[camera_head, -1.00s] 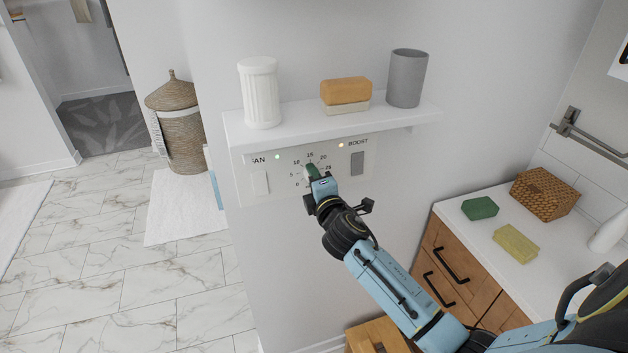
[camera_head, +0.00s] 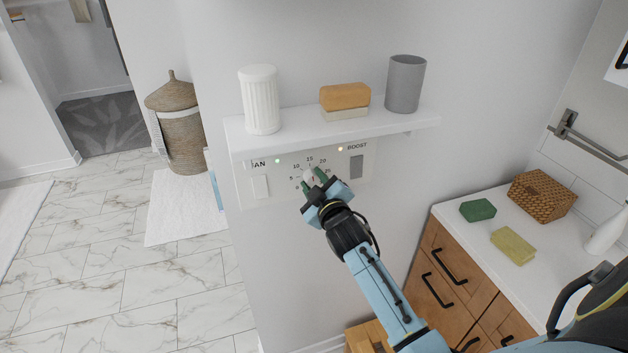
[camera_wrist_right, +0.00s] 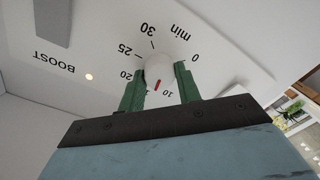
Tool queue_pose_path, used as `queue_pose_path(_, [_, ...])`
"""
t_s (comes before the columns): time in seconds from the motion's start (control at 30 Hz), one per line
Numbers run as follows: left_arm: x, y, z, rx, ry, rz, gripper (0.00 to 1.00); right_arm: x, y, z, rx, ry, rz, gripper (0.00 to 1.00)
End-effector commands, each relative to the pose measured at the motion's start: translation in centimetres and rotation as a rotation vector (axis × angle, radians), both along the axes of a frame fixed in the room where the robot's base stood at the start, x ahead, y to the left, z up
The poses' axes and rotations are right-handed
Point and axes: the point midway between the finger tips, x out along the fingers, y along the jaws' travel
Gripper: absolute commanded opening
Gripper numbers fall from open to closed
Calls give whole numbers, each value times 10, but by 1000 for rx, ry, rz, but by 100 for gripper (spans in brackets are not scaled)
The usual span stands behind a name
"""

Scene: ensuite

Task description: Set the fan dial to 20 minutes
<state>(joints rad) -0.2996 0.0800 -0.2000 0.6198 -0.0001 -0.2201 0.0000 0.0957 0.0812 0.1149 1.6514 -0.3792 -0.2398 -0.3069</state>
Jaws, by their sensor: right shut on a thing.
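The fan panel (camera_head: 270,176) is on the wall under a white shelf, with minute numbers around its dial. The dial (camera_head: 308,173) is a white round knob, and it shows large in the right wrist view (camera_wrist_right: 159,69). Its red mark points down there, between the upside-down 10 and 20, closer to the 10; I cannot read the exact value. My right gripper (camera_head: 315,179) is shut on the dial, one green finger on each side, as the right wrist view also shows (camera_wrist_right: 160,88). It hides part of the scale. My left gripper is out of view.
The shelf (camera_head: 350,130) just above the gripper holds a white fluted jar (camera_head: 260,100), an orange block (camera_head: 345,97) and a grey cup (camera_head: 405,84). A BOOST switch (camera_head: 356,166) is right of the dial. A counter with sponges and a basket (camera_head: 542,195) stands at right.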

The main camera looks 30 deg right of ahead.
Motion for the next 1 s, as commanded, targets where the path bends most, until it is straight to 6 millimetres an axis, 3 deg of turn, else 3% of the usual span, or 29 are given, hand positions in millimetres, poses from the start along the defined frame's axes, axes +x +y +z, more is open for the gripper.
queue_pose_path(0.6, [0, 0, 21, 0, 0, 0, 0, 0, -2, 1, 565, -134, -1, 11])
queue_pose_path(1.0, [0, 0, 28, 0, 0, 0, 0, 0, -2, 0, 830, -199, 0, 11])
